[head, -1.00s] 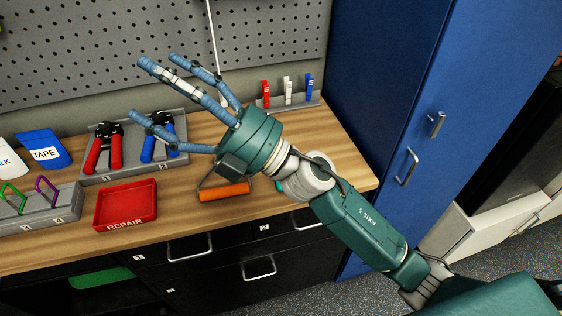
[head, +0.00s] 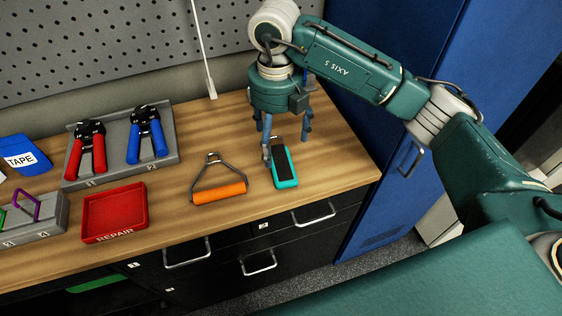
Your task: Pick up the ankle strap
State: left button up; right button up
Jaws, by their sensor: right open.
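The ankle strap (head: 284,167), a teal and black piece, lies flat on the wooden bench top near its front right edge. My right gripper (head: 286,142) points down over the far end of the strap. Its blue fingers are spread open, one beside the strap's left side and another off to its right at the back. The gripper holds nothing, and I cannot tell whether a finger touches the strap. My left gripper is not in view.
An orange-gripped handle (head: 219,191) lies just left of the strap. A red REPAIR tray (head: 114,212) and a grey tray with red pliers (head: 90,148) and blue pliers (head: 147,133) are farther left. A blue cabinet (head: 386,60) stands close on the right.

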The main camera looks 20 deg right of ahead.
notch_tip(320, 180, down, 3)
notch_tip(320, 180, down, 4)
jog(key=p, duration=0.3)
jog(key=shift+s+a+f, duration=0.1)
jog(key=shift+s, duration=0.05)
jog(key=shift+f, duration=0.55)
jog(key=c, duration=1.3)
jog(key=shift+r, duration=0.1)
jog(key=shift+r, duration=0.5)
notch_tip(320, 180, up, 10)
jog(key=b, duration=0.3)
notch_tip(320, 180, up, 9)
send_over(277, 164)
jog(key=shift+s+b, duration=0.1)
jog(key=shift+b, duration=0.2)
